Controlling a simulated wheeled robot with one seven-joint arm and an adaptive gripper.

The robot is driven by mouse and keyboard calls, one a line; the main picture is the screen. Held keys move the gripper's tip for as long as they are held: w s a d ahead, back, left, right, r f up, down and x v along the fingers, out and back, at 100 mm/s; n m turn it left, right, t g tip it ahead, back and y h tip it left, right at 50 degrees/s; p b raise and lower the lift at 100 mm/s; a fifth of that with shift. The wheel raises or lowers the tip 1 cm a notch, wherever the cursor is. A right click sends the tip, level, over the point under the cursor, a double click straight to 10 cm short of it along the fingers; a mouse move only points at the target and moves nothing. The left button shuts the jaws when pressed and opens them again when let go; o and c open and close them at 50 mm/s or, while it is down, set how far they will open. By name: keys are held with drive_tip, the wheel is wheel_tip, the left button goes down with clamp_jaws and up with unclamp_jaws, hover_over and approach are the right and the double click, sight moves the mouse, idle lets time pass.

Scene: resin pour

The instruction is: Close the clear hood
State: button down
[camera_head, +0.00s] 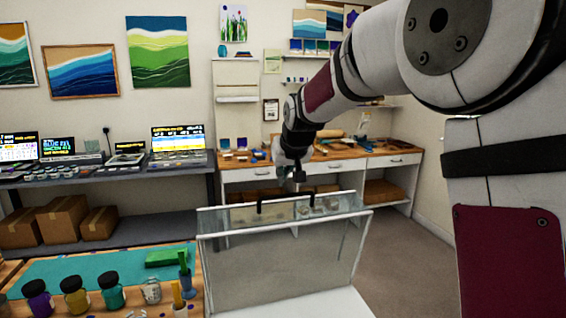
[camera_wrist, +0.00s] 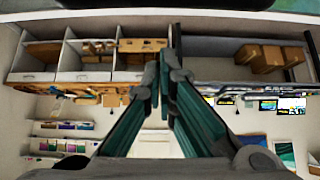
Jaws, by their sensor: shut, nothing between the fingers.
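The clear hood (camera_head: 285,262) stands in the middle front of the head view. Its see-through panel has a white frame and stands raised, leaning, above a white base (camera_head: 318,304). A black handle (camera_head: 286,200) is near the panel's top edge. My gripper (camera_head: 298,178) is just above and behind this top edge in the picture, close to the handle's right end. I cannot tell whether it touches the handle. In the wrist view, the fingers of my gripper (camera_wrist: 172,76) meet at their tips with nothing between them. The hood is not clearly seen there.
A workbench with a teal mat (camera_head: 75,268), several jars and a green block (camera_head: 167,257) stands left of the hood. A grey shelf (camera_head: 110,172) with screens and boxes is behind it. A wooden-topped counter (camera_head: 340,152) stands at the back. Open floor (camera_head: 405,245) lies right of the hood.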

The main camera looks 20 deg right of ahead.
sight(287, 209)
drive_tip(key=shift+s+r, duration=0.15)
drive_tip(key=shift+s, duration=0.85)
drive_tip(key=shift+s+f, duration=0.45)
drive_tip(key=shift+s, duration=0.25)
drive_tip(key=shift+s, duration=0.15)
